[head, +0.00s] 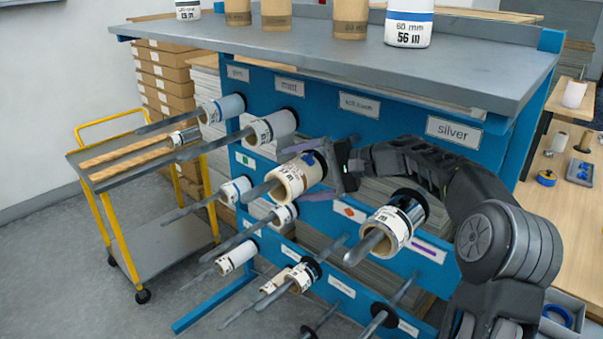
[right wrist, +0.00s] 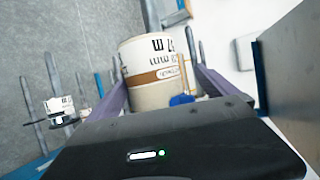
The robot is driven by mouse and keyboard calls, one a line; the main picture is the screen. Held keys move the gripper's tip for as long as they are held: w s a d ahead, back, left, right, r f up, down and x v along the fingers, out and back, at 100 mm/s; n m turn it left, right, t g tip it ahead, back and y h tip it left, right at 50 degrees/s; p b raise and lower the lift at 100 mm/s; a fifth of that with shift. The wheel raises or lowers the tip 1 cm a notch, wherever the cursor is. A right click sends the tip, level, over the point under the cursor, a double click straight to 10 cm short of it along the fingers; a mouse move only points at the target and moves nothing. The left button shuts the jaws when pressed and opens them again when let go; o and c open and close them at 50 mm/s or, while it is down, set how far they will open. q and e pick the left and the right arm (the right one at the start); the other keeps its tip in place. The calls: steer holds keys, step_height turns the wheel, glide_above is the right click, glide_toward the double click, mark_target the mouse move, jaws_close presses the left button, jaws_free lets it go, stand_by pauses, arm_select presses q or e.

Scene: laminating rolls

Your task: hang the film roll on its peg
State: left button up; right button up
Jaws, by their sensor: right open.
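A cream film roll (head: 294,177) with a printed label and a brown band sits around a grey peg in the top row, below the third name plate, at an angle to the rack. My right gripper (head: 312,172) is open, with one finger above and one below this roll. In the right wrist view the roll (right wrist: 155,75) lies between the two purple-edged fingers (right wrist: 165,88). I cannot tell whether the fingers touch it. My left gripper is not in view.
The blue rack (head: 262,92) has several other pegs with rolls, including a roll (head: 395,222) under the silver plate (head: 453,131). A grey shelf top (head: 330,55) overhangs the pegs. A yellow-railed cart (head: 150,215) stands left. Open floor lies in front.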

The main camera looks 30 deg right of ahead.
steer(key=b+v, duration=0.1)
steer(key=v, duration=0.6)
steer(key=shift+s+d+r, duration=0.15)
steer(key=shift+s+d, duration=0.1)
